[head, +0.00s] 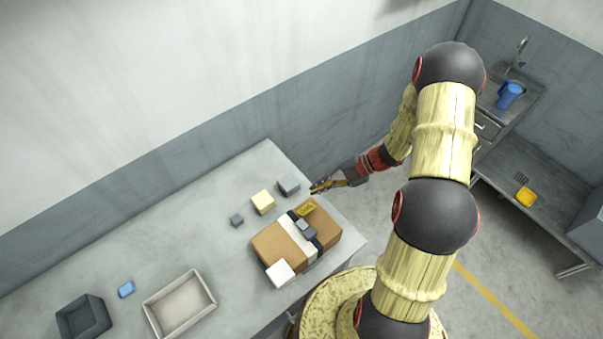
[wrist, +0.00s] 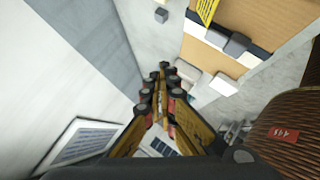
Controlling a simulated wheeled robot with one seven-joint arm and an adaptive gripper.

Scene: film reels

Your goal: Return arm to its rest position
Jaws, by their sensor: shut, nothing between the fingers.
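My arm, with pale yellow links and black joints, fills the right half of the head view. My gripper (head: 318,187) is shut and empty, off the far right end of the grey table near the wall. In the wrist view my gripper (wrist: 164,68) shows with its fingertips together and nothing between them. A brown cardboard box (head: 272,245) lies on the table below and left of the gripper in the head view, apart from it.
On the table (head: 130,255) are a grey block (head: 289,185), a cream block (head: 263,202), a small dark cube (head: 237,220), a white block (head: 280,273), a beige tray (head: 210,290), a blue block (head: 126,289) and a dark bin (head: 102,318). A sink counter with a blue jug (head: 510,94) stands right.

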